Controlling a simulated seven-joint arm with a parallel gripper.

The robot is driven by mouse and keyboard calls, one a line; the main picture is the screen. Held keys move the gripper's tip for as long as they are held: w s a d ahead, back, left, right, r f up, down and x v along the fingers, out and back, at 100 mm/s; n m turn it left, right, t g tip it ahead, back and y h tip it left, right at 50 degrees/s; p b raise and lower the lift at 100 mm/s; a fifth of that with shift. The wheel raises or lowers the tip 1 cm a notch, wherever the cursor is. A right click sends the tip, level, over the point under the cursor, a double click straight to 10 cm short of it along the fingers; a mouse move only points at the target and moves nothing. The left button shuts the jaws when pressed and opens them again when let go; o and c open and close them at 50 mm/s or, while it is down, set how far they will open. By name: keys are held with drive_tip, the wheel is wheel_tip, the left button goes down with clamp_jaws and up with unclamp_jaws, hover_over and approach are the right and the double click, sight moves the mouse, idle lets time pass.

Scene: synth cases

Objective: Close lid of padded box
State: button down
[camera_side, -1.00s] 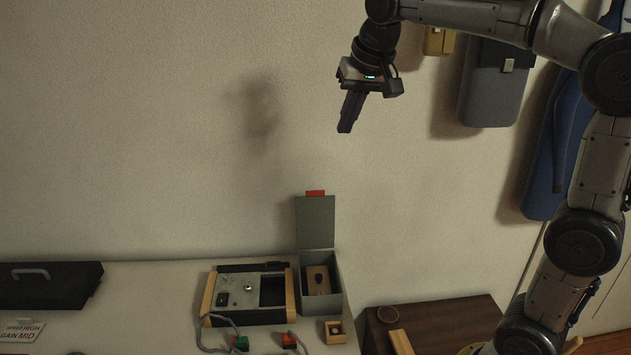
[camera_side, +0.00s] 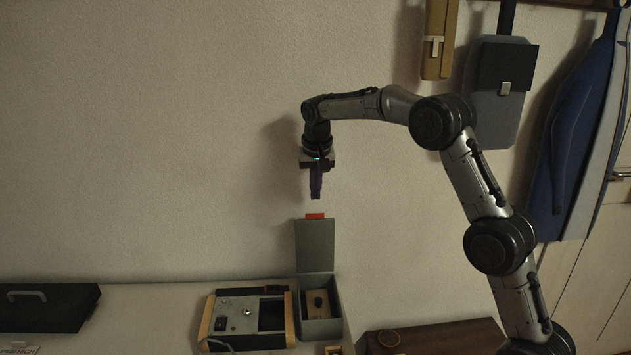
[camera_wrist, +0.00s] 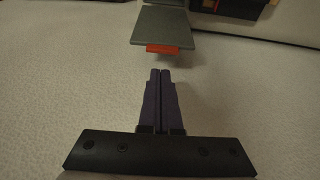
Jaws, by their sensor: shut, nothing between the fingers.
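The padded box (camera_side: 320,328) is grey and stands on the white table, with a wooden piece with a dark knob (camera_side: 317,304) inside. Its grey lid (camera_side: 315,246) stands upright at the back, open, with an orange tab (camera_side: 315,216) on its top edge. In the wrist view the lid (camera_wrist: 161,26) and its orange tab (camera_wrist: 163,49) lie just beyond my fingertips. My gripper (camera_side: 316,197) points down, shut and empty, a little above the tab and apart from it. It also shows in the wrist view (camera_wrist: 160,72), with its purple fingers together.
A control panel with wooden sides (camera_side: 248,318) stands left of the box. A black case (camera_side: 45,307) lies at the far left. A brown wooden surface (camera_side: 440,337) is to the right. The wall is close behind the lid.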

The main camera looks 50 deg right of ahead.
drive_tip(key=x, duration=0.4)
drive_tip(key=shift+f, duration=0.35)
